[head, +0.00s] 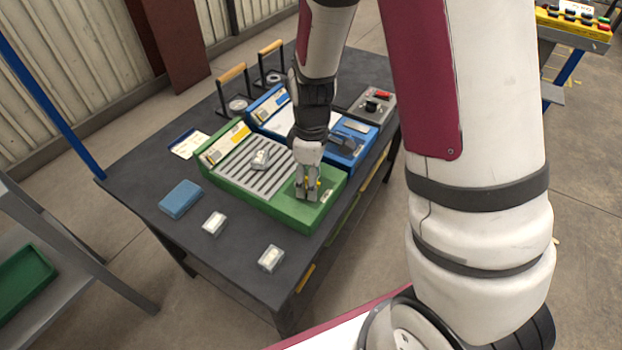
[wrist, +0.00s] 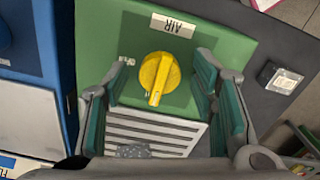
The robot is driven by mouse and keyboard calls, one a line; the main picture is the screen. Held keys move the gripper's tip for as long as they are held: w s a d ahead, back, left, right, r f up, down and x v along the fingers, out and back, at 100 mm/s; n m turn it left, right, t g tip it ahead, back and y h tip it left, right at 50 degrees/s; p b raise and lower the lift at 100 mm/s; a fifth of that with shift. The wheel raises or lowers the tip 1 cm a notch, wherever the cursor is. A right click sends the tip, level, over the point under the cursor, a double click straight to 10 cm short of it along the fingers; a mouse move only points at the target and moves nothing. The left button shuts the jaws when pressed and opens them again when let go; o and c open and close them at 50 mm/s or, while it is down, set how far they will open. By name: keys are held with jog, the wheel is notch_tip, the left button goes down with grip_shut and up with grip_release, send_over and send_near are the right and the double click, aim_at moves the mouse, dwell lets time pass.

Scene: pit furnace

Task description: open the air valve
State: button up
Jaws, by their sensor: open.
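The air valve is a round yellow knob (wrist: 159,76) with a raised grip bar, on a green panel (wrist: 218,42) below a white label reading AIR (wrist: 172,25). In the wrist view the grip bar points toward the bottom of the picture, slightly tilted. My gripper (wrist: 160,95) is open, with one teal-padded finger on each side of the knob and clear gaps to both. In the head view my gripper (head: 308,194) is over the near right end of the green panel (head: 296,213), pointing down. It mostly hides the knob there. I cannot tell its exact height above the knob.
A slotted grey plate (head: 247,165) with a small grey piece (head: 261,158) lies beside the knob. A blue panel (head: 352,147) stands behind.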

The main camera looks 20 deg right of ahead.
jog(key=shift+f, duration=0.25)
jog(key=c, duration=1.1)
jog(key=shift+c, duration=0.2)
